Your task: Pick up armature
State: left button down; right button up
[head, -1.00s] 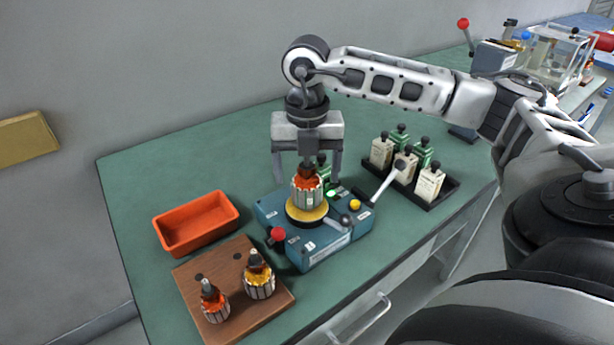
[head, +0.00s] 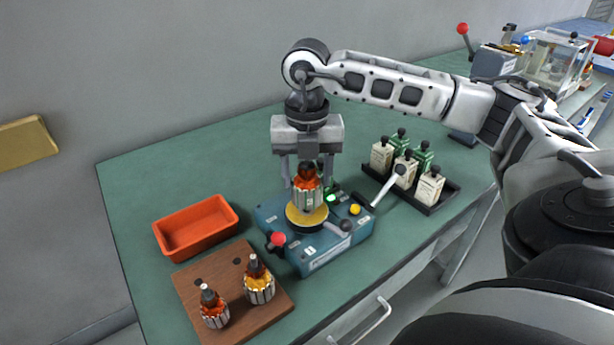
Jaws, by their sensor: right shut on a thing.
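An armature (head: 307,193) with orange windings and a silver slotted body stands upright on the yellow disc (head: 306,216) of a blue winding machine (head: 323,251). My right gripper (head: 307,184) points straight down over it, its fingers closed in on both sides of the armature. Two more armatures stand in a wooden block at the front left: one with orange windings (head: 214,309) and one with yellow windings (head: 259,284). My left gripper is out of the picture.
An empty orange tray (head: 196,227) lies left of the machine. The wooden block (head: 196,281) sits in front of it. A black rack (head: 434,200) of several bottles stands to the right, near the machine's lever (head: 389,184). The green table (head: 160,165) is clear at the back left.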

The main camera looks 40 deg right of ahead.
notch_tip(320, 180, up, 2)
jog(key=shift+r, duration=0.25)
jog(key=s+r+b, duration=0.1)
jog(key=s+r, duration=0.4)
jog(key=s, duration=0.2)
jog(key=s+d+r+b, duration=0.1)
jog(key=s+r, duration=0.3)
jog(key=s, duration=0.3)
jog(key=shift+r, duration=0.35)
jog(key=shift+d, duration=0.15)
